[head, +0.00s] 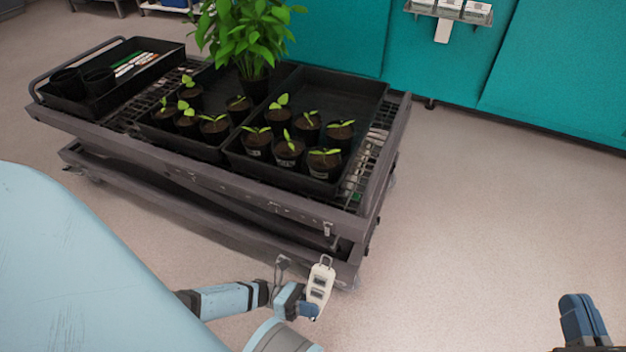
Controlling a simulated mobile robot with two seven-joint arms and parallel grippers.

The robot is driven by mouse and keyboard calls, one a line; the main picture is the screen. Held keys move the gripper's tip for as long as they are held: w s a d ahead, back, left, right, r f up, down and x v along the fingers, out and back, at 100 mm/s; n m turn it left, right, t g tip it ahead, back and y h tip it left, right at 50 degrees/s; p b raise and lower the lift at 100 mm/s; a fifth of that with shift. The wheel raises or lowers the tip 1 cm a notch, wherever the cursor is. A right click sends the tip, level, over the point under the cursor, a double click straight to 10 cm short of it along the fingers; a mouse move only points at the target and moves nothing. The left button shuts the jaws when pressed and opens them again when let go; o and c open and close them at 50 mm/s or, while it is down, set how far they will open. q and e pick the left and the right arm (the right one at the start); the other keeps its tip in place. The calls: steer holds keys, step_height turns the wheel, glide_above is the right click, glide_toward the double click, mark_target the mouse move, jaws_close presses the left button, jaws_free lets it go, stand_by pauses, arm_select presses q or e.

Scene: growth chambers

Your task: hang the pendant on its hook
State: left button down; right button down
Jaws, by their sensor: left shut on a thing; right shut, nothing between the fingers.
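The pendant (319,284) is a cream, box-like piece with dark windows on its face and a wire loop at its top. My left gripper (308,303) is shut on its lower part and holds it up, slightly tilted, in front of the cart's near right corner. A small metal fitting, which looks like the hook (327,229), sits on the cart's front rail, above the pendant in the picture. The loop appears apart from it. My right gripper (580,318) is shut and empty at the lower right, over the floor.
The grey cart (270,207) carries black trays with several potted seedlings and a tall leafy plant (250,35). A black bin (110,98) stands at its left end. Teal cabinets (555,70) line the back. The floor right of the cart is clear.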

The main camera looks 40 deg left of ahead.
arm_select(q)
steer(key=shift+w, duration=0.2)
steer(key=shift+w+a, duration=0.3)
steer(key=shift+w, duration=0.45)
steer(key=shift+w, duration=0.2)
steer(key=shift+w+a, duration=0.25)
steer(key=shift+w, duration=0.65)
steer(key=shift+w, duration=0.3)
steer(key=shift+w+a, duration=0.15)
steer(key=shift+w, duration=0.25)
steer(key=shift+f, duration=0.15)
steer(key=shift+f, duration=0.8)
steer(key=shift+f, duration=0.1)
